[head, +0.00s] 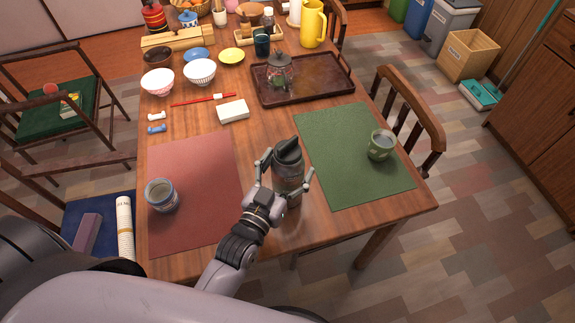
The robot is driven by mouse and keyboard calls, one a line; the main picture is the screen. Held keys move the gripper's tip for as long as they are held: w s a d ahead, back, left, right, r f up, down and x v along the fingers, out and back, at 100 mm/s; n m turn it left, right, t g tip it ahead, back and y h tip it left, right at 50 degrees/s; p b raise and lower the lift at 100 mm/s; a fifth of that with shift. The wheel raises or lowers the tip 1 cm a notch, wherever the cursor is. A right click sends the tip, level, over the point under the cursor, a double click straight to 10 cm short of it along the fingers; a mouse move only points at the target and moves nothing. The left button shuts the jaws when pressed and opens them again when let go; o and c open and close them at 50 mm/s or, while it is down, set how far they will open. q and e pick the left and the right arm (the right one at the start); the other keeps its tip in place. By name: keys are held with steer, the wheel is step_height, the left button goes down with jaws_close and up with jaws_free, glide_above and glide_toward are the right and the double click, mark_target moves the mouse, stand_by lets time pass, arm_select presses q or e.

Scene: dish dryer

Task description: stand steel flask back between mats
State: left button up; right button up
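The steel flask (289,166) stands upright, dark-lidded, on the bare wood strip between the red mat (206,222) and the green mat (335,130). My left gripper (288,162) reaches in from the near side, with one finger on each side of the flask. The fingers look spread, with slight gaps to the flask's sides. The gripper's palm hides part of the flask's lower body, and its base is hard to see. My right gripper is not in view.
A grey-blue cup (161,195) stands on the red mat, and a green mug (381,145) on the green mat. A white box (233,110), red chopsticks (203,100) and a dark tray (325,88) with a glass teapot (279,72) lie beyond. A chair (412,118) stands at right.

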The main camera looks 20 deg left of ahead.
arm_select(q)
steer(key=shift+o, duration=0.4)
steer(key=shift+r, duration=0.2)
steer(key=s+a, duration=0.1)
steer(key=s, duration=1.1)
steer(key=shift+a+b, duration=0.3)
steer(key=shift+b, duration=0.15)
